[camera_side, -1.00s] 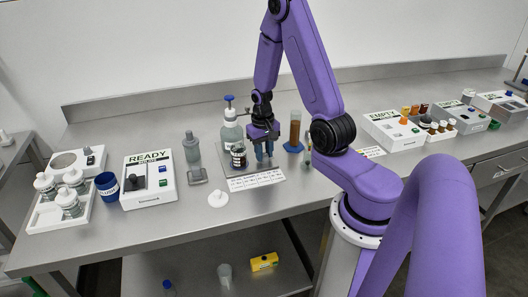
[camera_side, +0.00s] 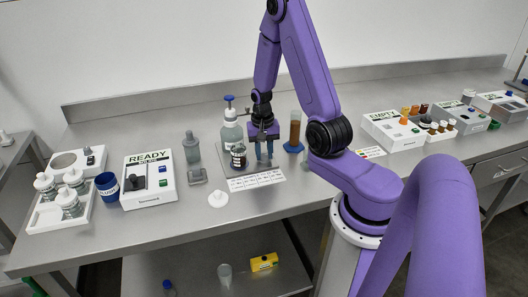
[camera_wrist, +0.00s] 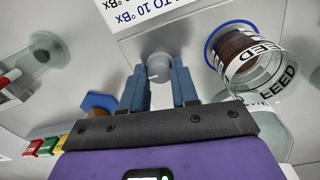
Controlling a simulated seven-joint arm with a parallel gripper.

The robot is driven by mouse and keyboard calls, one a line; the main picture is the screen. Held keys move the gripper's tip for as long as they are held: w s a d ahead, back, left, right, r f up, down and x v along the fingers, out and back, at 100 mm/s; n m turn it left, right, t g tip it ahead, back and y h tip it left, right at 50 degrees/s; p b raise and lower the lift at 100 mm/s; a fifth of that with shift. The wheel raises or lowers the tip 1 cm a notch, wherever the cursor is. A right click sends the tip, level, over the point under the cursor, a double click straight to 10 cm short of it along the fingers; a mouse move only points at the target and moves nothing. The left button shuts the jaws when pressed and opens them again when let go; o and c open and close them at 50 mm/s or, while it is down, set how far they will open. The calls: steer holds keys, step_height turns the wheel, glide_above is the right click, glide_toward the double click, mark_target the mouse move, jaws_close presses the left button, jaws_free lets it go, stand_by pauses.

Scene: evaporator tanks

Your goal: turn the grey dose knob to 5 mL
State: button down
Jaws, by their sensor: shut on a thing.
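In the wrist view the grey dose knob (camera_wrist: 159,66) is a small round cap with a short white mark, pointing to the left. It sits between my fingers. My gripper (camera_wrist: 161,78) is shut on the knob, one blue-grey finger on each side. In the side view my gripper (camera_side: 264,152) points down at the right of the bottle with the blue pump top (camera_side: 230,132). There the fingers hide the knob. I cannot read a dose scale or 5 mL mark.
The jar labelled FEED (camera_wrist: 243,62) stands close to the right of my fingers in the wrist view. A brown cylinder on a blue base (camera_side: 294,132) stands to the right in the side view. A printed card (camera_side: 256,180) lies in front, near a white cap (camera_side: 218,199).

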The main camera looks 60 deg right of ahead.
mark_target(262, 155)
steer(key=c, duration=0.8)
jaws_free()
steer(key=shift+c, duration=0.2)
step_height(262, 155, up, 18)
steer(key=shift+w+a+f, duration=0.2)
steer(key=shift+w+f, duration=0.05)
